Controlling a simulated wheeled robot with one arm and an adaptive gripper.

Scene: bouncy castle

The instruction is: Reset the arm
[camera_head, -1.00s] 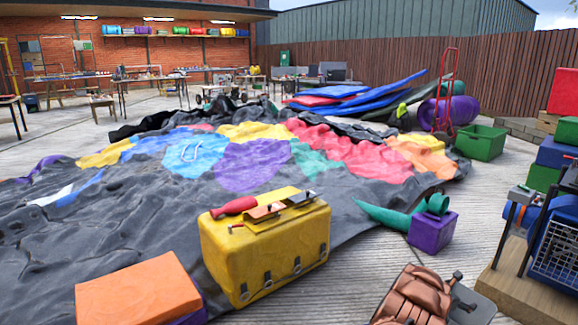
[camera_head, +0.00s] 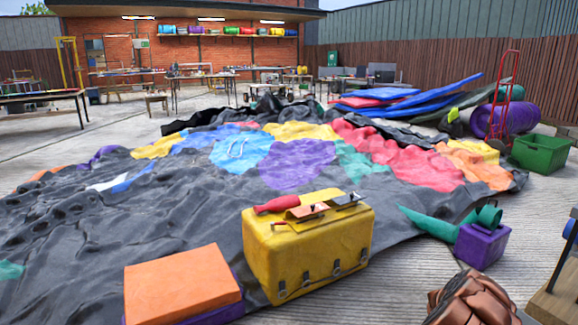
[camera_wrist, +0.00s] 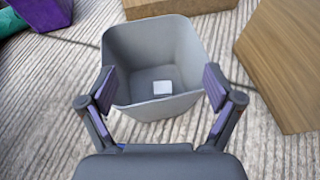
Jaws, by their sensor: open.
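My gripper (camera_wrist: 160,91) shows in the wrist view with its two purple-padded fingers spread wide apart. Nothing is between the fingertips. Beyond them a grey open-topped bin (camera_wrist: 188,52) stands on the ribbed floor. A small white block (camera_wrist: 163,87) lies on the bottom of the bin. My gripper is not visible in the head view.
A yellow case (camera_head: 306,245) with tools on top, an orange block (camera_head: 182,284) and a purple box (camera_head: 482,246) stand near the deflated castle (camera_head: 95,225). A brown leather item (camera_head: 472,302) is at lower right. Wooden blocks (camera_wrist: 290,55) flank the bin.

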